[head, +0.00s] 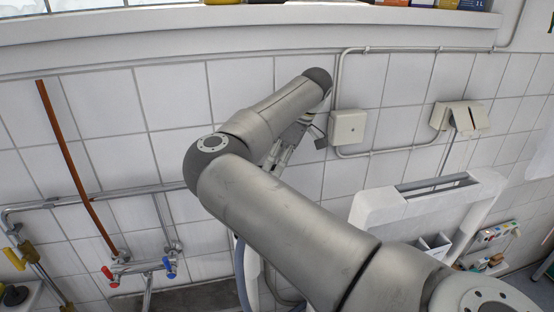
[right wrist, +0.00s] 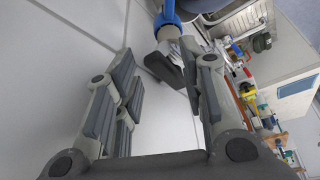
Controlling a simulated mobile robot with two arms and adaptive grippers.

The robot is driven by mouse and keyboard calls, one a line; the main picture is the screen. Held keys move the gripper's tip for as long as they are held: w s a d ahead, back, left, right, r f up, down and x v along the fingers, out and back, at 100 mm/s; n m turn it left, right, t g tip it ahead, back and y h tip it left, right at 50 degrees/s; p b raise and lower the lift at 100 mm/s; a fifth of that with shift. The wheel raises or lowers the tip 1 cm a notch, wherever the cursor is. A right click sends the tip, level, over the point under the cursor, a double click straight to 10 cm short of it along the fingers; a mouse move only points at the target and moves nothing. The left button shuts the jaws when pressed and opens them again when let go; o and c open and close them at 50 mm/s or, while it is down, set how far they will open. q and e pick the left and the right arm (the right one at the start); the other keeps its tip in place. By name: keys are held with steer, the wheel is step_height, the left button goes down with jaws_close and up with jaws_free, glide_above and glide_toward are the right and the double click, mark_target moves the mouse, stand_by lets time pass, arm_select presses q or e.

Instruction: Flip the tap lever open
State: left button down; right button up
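In the right wrist view a blue fitting (right wrist: 168,14) stands out at the top. Below it are pale metal parts and a dark grey flat piece (right wrist: 163,68), which looks like the tap lever. My right gripper (right wrist: 160,92) is open, its two fingers well apart. The dark piece appears between them, towards the right finger; I cannot tell whether they touch. In the head view my right gripper (head: 274,158) is close to the tiled wall, partly behind my arm, and this tap is hidden there. My left gripper is not in view.
A mixer tap (head: 140,267) with red and blue handles is on the wall at lower left, near a rust-coloured pipe (head: 75,170). A square wall box (head: 348,127) is right of my gripper. A white unit (head: 384,210) stands at lower right. A blue hose (head: 241,275) hangs below.

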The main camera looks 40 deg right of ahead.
steer(key=c, duration=0.5)
steer(key=shift+s+a+r, duration=0.1)
steer(key=shift+s+r, duration=0.05)
steer(key=shift+s, duration=0.05)
jaws_close()
stand_by(0.5)
steer(key=o, duration=0.5)
jaws_free()
steer(key=shift+w, duration=0.1)
steer(key=shift+o, duration=0.8)
steer(key=shift+w, duration=0.2)
